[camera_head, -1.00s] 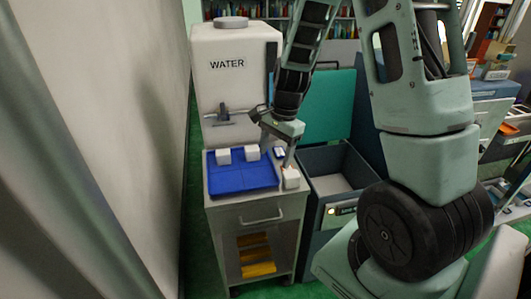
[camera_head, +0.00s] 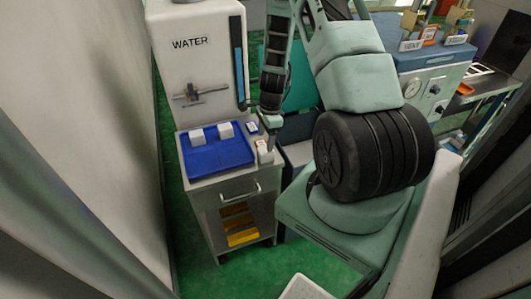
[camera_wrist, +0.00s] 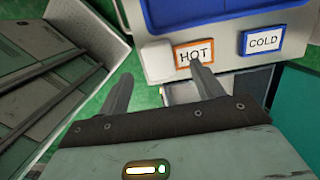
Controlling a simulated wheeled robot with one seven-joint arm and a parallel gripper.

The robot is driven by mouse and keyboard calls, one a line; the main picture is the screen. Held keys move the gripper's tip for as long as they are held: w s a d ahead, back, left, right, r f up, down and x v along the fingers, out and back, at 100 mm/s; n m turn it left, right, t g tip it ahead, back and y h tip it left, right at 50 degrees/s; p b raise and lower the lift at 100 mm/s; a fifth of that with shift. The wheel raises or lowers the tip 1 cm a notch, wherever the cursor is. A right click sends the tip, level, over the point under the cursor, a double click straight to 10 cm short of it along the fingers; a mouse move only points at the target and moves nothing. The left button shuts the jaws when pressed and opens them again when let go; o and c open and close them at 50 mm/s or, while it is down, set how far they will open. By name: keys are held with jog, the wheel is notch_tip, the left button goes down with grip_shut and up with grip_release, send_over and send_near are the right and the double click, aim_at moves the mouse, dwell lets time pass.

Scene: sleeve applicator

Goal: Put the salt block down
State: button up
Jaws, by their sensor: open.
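A white block, which I take as the salt block (camera_head: 265,155), stands on the front right corner of the cabinet top. In the wrist view a pale block (camera_wrist: 157,58) stands beside the orange-framed HOT label (camera_wrist: 195,54) and seems to overlap its left edge. My gripper (camera_wrist: 161,72) is open, its two fingers apart with nothing clamped between them. The block lies just beyond the fingertips in that view. In the head view my gripper (camera_head: 270,138) is right above the block, and its fingertips are hard to make out.
A blue tray (camera_head: 218,160) with two white cubes (camera_head: 197,135) fills most of the cabinet top. The WATER tank (camera_head: 195,60) with a tap stands behind it. A blue-framed COLD label (camera_wrist: 263,42) is beside HOT. Green floor (camera_head: 310,265) lies open in front.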

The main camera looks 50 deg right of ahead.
aim_at(266, 154)
jog(key=shift+s+a+f+p, duration=0.1)
jog(key=shift+f+p, duration=1)
jog(key=shift+f, duration=2.05)
jog(key=c, duration=1.3)
jog(key=shift+r, duration=0.1)
